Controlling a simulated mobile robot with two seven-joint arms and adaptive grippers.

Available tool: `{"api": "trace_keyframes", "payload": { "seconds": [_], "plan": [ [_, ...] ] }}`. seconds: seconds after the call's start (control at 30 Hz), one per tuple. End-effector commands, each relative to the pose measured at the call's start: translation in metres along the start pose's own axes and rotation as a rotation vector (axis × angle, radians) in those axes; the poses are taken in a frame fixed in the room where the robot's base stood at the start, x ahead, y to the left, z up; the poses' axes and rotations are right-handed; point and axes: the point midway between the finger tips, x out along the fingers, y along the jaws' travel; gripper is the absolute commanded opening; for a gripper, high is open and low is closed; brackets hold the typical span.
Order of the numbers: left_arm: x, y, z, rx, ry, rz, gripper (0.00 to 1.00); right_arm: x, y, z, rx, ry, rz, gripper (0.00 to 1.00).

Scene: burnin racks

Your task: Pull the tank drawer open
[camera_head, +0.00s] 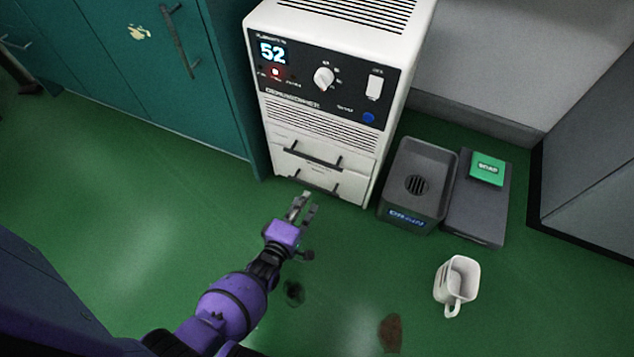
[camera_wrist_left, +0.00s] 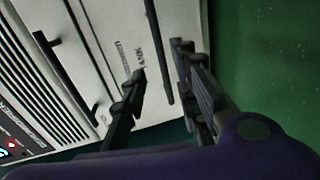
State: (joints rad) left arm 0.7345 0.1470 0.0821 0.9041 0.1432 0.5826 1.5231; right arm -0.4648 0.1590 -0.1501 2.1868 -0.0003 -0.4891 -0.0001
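The white dehumidifier (camera_head: 328,75) stands on the green floor with a lit display reading 52. Its low front has two dark bar handles: an upper one (camera_head: 312,156) and a lower one (camera_head: 322,190). In the left wrist view, the lower handle (camera_wrist_left: 159,50) is beside the lettering on the tank drawer (camera_wrist_left: 112,25); the drawer looks shut. My left gripper (camera_head: 303,203) is open and empty in front of the lower handle. In the left wrist view its fingers (camera_wrist_left: 162,70) lie on either side of the handle, not closed on it. Contact cannot be told. My right gripper is not in view.
A dark drain box (camera_head: 402,215) and a flat dark slab (camera_head: 478,222) with a green block (camera_head: 487,169) sit right of the dehumidifier. A white mug (camera_head: 456,287) stands on the floor. Teal cabinets (camera_head: 150,75) line the left. Floor before the drawers is mostly clear.

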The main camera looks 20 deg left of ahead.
Motion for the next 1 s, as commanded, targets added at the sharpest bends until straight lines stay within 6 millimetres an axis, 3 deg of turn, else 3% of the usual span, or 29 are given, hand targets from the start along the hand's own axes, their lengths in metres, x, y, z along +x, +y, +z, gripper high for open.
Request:
{"api": "trace_keyframes", "payload": {
  "seconds": [0.5,0.87,1.0],
  "plan": [
    [0.07,-0.002,0.0,-0.003,-0.001,-0.003,0.28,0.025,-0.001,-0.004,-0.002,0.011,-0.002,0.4],
    [0.076,-0.001,0.0,-0.003,-0.001,-0.004,0.28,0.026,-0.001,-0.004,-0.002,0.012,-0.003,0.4],
    [0.076,-0.001,0.0,-0.003,-0.001,-0.004,0.11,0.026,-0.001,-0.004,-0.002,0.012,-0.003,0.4]
  ]
}}
